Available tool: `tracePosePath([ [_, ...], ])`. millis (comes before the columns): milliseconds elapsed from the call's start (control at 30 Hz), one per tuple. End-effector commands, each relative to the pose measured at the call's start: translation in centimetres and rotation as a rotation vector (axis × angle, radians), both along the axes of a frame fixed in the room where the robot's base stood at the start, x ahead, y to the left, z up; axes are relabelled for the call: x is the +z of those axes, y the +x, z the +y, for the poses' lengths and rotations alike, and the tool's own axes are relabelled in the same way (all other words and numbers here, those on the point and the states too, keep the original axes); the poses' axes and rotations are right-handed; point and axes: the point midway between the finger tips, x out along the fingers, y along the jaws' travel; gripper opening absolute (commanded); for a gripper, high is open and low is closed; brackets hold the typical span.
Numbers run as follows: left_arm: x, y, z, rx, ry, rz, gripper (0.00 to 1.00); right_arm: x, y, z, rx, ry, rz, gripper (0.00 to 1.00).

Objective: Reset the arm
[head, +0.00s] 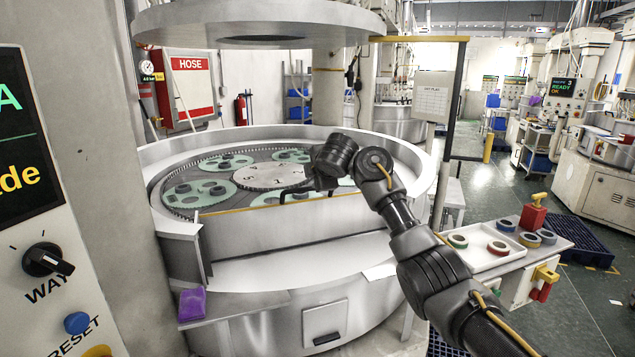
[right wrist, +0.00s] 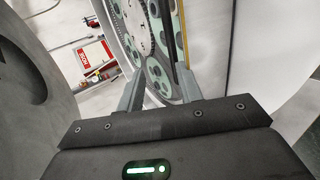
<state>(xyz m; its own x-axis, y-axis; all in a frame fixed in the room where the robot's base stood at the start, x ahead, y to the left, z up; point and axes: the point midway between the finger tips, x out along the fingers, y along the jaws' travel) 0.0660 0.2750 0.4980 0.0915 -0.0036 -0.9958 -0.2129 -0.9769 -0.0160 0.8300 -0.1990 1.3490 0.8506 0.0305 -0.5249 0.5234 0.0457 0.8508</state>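My right arm (head: 418,246) comes in from the lower right and reaches over the front wall of the round lapping machine (head: 290,278). Its right gripper (head: 287,187) is above the machine's plate, near the front rim, and points to the left. In the right wrist view the two grey fingers of the right gripper (right wrist: 161,75) stand apart with nothing held between them. The plate with its green carriers (right wrist: 161,76) shows beyond and between the fingers. My left arm and gripper are not in view.
A control panel (head: 45,190) stands close at the left. A post with a yellow-topped bar (head: 420,39) and a hanging sheet (head: 433,97) is right of the arm. A side table (head: 515,262) with colored rings is below right. A purple block (head: 192,304) lies front left.

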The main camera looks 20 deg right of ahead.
Motion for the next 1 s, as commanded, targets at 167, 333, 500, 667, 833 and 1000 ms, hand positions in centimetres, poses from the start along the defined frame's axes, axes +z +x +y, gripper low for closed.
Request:
tracePosePath([
  [167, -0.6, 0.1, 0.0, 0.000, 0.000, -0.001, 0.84, 0.6, -1.3, 0.0, 0.000, 0.000, 0.000, 0.36],
  [333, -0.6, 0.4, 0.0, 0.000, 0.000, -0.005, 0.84, 0.7, -1.6, -0.1, -0.002, -0.001, 0.003, 0.36],
  [500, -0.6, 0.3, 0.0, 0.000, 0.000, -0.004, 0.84, 0.7, -1.5, -0.1, -0.001, -0.002, 0.004, 0.36],
  [667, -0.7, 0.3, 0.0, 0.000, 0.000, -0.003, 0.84, -1.9, -1.8, -0.1, -0.020, 0.025, 0.022, 0.36],
  [833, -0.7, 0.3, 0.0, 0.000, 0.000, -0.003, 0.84, -11.7, -4.3, -0.1, -0.108, 0.138, 0.095, 0.36],
  [1000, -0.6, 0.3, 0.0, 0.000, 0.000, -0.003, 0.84, -23.5, -10.6, -0.5, -0.256, 0.306, 0.192, 0.36],
])
